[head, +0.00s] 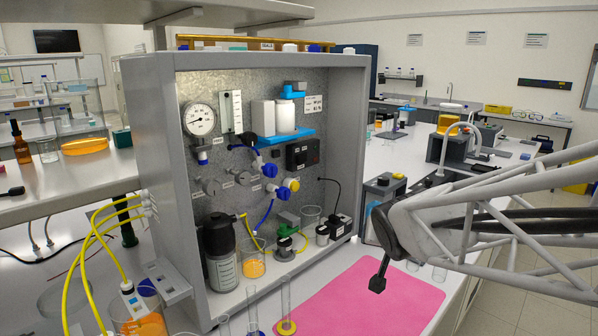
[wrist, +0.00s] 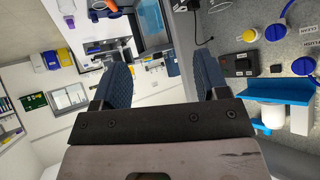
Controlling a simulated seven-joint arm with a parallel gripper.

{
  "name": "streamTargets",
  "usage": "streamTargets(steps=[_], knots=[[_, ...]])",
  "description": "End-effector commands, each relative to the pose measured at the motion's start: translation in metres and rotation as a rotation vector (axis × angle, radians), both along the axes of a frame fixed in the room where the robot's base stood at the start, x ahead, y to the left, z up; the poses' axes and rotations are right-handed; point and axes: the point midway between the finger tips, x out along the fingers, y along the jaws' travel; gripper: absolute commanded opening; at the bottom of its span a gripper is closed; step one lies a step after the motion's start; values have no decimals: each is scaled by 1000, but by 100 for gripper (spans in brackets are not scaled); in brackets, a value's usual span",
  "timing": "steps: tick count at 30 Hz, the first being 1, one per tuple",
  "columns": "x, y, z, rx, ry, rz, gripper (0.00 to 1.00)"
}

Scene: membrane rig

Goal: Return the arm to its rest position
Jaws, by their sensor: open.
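My gripper (wrist: 162,72) shows in the wrist view with its two dark blue ribbed fingers wide apart and nothing between them. In the head view my pale lattice arm (head: 500,225) reaches in from the right edge. The fingers cannot be made out clearly in the head view. No contact with the rig shows.
The cabinet holds a gauge (head: 199,119), blue valves, a dark bottle (head: 219,250) and a beaker of orange liquid (head: 252,262). Glass cylinders (head: 287,305) stand near the mat's left side. A dark-based device (head: 383,205) stands behind my arm. The mat's middle is clear.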

Motion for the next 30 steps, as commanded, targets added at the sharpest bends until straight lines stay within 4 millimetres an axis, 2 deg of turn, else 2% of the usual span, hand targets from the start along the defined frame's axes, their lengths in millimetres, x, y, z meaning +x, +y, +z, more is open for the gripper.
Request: streamTargets(steps=[1, 6, 12, 18, 24, 30], knots=[[-18, -4, -1, -18, 40, -8, 68], [-83, -14, -12, -68, 214, -4, 68], [-161, -16, -25, -88, 419, 47, 68], [-220, -10, -35, -77, 573, 122, 68], [-245, -6, -39, -66, 637, 165, 68], [-247, -6, -40, -66, 642, 168, 68]])
